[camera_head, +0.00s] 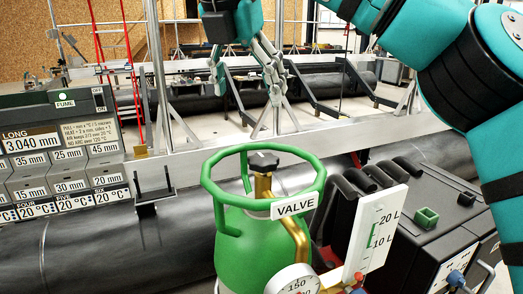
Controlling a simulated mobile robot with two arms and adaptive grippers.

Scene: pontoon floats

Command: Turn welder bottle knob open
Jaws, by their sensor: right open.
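The green welder bottle (257,250) stands upright at the bottom centre, with a green ring guard (222,160) around its top. Its black knob (263,161) sits on a brass valve stem (263,186) inside the ring. My right gripper (246,88) hangs at the top centre, beyond and above the knob in the picture. Its grey fingers are spread apart, with nothing between them, and clear of the bottle. My left gripper is out of the frame.
A gauge (293,281) and a white litre scale (376,236) stand close to the bottle's right. A dark machine (440,235) is further right. A grey panel (60,150) stands at left. A large black pipe (110,250) and a metal rail (190,163) run behind.

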